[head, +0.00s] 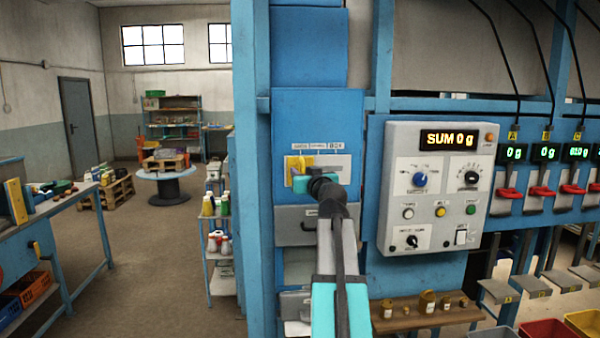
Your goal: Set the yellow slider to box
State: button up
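The yellow slider (299,162) sits on a light plate (342,162) on the blue cabinet front in the head view. It stands at the left end of the plate, below the leftmost label. The label BOX (337,146) is at the right end of the label row, with another small label between them. My gripper (302,184), with teal fingers, is at the lower part of the slider, seen from behind. The wrist hides part of the plate. I cannot tell whether the fingers touch the slider or are closed on it.
A grey control box (440,188) with knobs and a display reading SUM 0 g projects to the right of my arm. A grey drawer front (290,226) lies below the plate. A wooden shelf (425,315) with small weights is at the lower right. Open floor lies left.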

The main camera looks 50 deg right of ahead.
grip_shut()
jog(key=shift+f+b, duration=0.1)
jog(key=shift+b, duration=0.35)
